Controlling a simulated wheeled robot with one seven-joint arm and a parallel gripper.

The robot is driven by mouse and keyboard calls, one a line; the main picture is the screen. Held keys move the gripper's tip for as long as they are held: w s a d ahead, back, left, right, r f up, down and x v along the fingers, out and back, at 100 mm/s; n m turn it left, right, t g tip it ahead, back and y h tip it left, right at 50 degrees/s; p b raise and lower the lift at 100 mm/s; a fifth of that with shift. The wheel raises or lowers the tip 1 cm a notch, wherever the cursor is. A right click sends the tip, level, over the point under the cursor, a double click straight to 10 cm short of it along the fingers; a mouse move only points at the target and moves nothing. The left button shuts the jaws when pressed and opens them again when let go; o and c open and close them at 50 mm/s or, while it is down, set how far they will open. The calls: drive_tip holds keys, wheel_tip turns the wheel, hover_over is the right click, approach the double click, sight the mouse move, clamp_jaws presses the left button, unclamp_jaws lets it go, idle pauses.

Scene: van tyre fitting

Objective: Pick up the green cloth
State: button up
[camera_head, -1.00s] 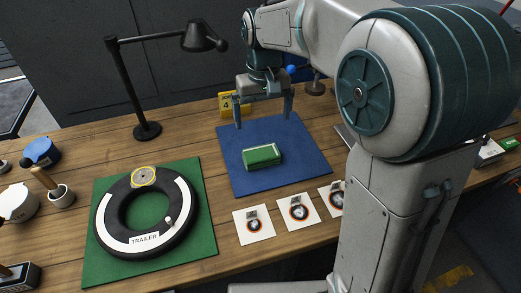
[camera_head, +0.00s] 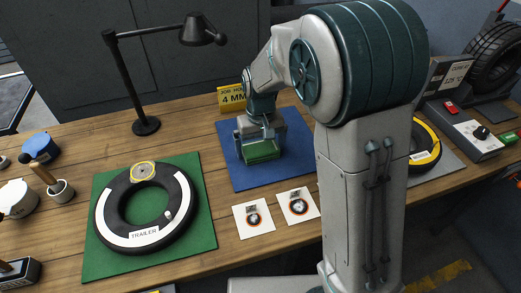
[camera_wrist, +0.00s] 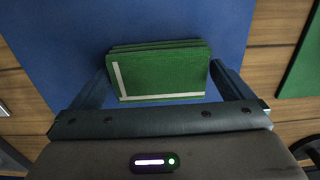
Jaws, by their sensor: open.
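The green cloth (camera_wrist: 162,72) is a folded stack with a pale stripe along two edges, lying on the blue mat (camera_wrist: 60,45). In the head view the cloth (camera_head: 262,151) shows partly below my gripper (camera_head: 263,150). In the wrist view my gripper (camera_wrist: 160,78) is open, with one finger on each side of the cloth. Small gaps seem to show between the fingers and the cloth; I cannot tell whether either finger touches it.
A black tyre marked TRAILER (camera_head: 118,222) lies on a green mat (camera_head: 205,225) to the left. A black lamp (camera_head: 146,126) stands behind. Cards (camera_head: 254,217) lie in front of the blue mat. A yellow sign (camera_head: 231,98) stands at the back.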

sight(261, 147)
drive_tip(key=shift+f, duration=0.25)
drive_tip(key=c, duration=0.7)
drive_tip(key=shift+r, duration=0.15)
drive_tip(key=shift+r, duration=0.55)
wheel_tip(261, 147, up, 3)
drive_tip(key=shift+r, duration=0.1)
drive_tip(key=s+d+r, duration=0.6)
drive_tip(key=s, duration=0.4)
drive_tip(key=shift+r+b, duration=0.25)
drive_tip(key=shift+b, duration=0.2)
